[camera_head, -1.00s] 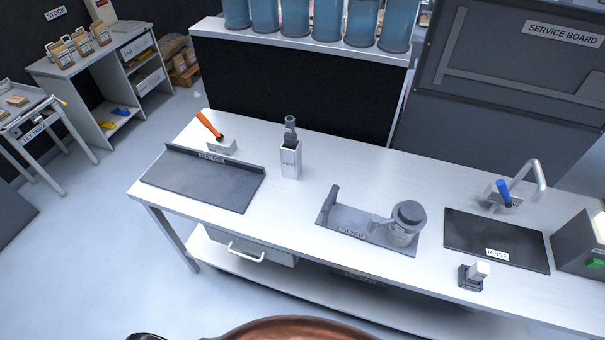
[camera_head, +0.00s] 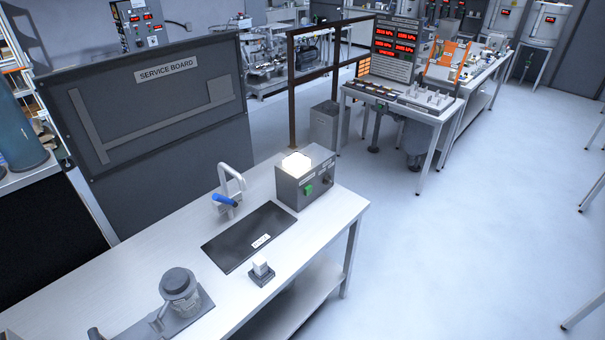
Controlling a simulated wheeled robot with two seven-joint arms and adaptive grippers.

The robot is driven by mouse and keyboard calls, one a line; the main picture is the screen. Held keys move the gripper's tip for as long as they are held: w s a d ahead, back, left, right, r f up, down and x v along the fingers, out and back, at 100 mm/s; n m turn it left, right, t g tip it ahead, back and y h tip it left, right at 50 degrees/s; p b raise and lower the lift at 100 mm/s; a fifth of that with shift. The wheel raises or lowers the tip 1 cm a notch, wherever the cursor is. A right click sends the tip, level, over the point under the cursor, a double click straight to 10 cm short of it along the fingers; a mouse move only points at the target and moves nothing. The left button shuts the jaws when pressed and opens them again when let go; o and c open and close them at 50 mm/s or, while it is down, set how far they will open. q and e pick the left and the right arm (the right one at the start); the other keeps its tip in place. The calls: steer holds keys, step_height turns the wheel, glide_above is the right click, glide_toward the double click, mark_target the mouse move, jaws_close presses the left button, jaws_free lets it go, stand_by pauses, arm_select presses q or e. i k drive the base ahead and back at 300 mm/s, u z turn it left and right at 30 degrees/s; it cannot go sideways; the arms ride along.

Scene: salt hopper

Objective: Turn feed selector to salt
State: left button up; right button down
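No part is readably marked as the feed selector or as salt. A grey box (camera_head: 288,191) with a lit white top (camera_head: 296,164) stands at the bench's far right end. Its front has a green button (camera_head: 308,190), a small dark part that may be a knob (camera_head: 327,181), and labels too small to read. A tap with a blue lever (camera_head: 225,200) stands left of the box, behind a dark mat (camera_head: 247,238). Neither of my grippers is in view.
The service board (camera_head: 160,110) stands behind. Another table (camera_head: 415,112) with red displays (camera_head: 395,40) is farther back. Open floor (camera_head: 450,250) lies right.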

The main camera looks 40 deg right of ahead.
mark_target(327, 180)
steer(key=z, duration=1.55)
